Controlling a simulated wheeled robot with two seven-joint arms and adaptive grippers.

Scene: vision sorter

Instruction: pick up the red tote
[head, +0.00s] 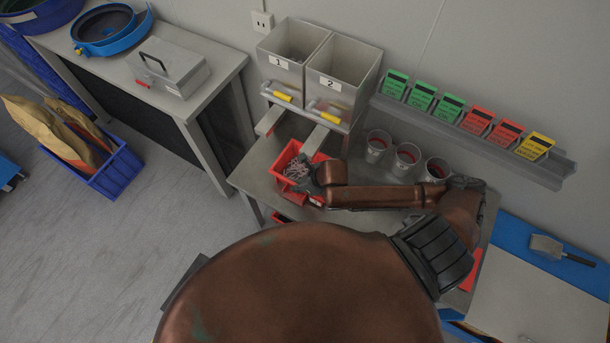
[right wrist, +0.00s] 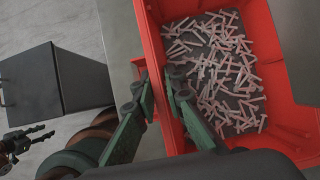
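The red tote (head: 284,158) holds a pile of small pale screws and sits on the grey bench below the numbered bins. In the right wrist view the tote (right wrist: 291,118) fills the right side. My right gripper (right wrist: 160,84) has one finger outside and one inside the tote's left wall, with the tips drawn close together on it. In the head view my right gripper (head: 312,180) is at the tote's right side, partly hidden by the arm. My left gripper (right wrist: 48,131) shows small at the left edge of the right wrist view, fingers apart and empty, away from the tote.
Two grey bins (head: 347,67) stand behind the tote. Several metal cups (head: 377,146) stand to its right. Green, red and yellow cards (head: 477,120) line a wall rail. A side table with a grey toolbox (head: 168,68) stands left, with floor between.

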